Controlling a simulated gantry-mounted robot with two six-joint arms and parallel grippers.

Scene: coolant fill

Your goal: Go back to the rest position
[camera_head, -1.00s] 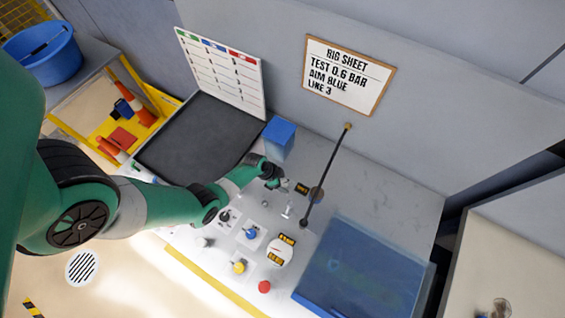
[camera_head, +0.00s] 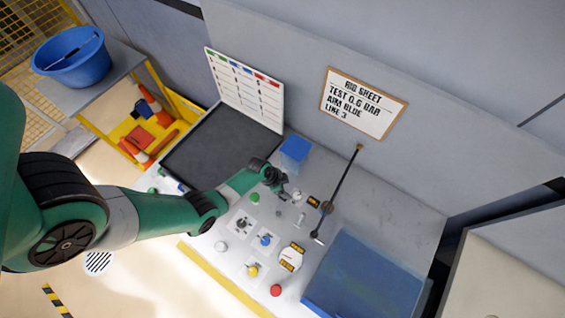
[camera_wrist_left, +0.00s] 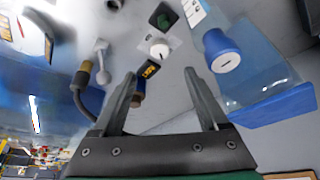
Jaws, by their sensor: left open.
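My left gripper (camera_head: 280,186) is open and empty above the grey panel bench, at the end of my green arm from the left. In the left wrist view its two fingers (camera_wrist_left: 160,78) stand apart with nothing between their tips. In the head view, a black-and-yellow label (camera_head: 313,202) and a small silver lever (camera_head: 299,219) lie just right of and below it. My right gripper is in neither view.
A dark hose (camera_head: 340,190) stands right of the gripper. A blue box (camera_head: 295,150) is behind it. Blue, yellow and red knobs (camera_head: 276,290) sit nearer the front. A blue tray (camera_head: 365,280) is at right. A rig sheet (camera_head: 362,103) hangs on the wall.

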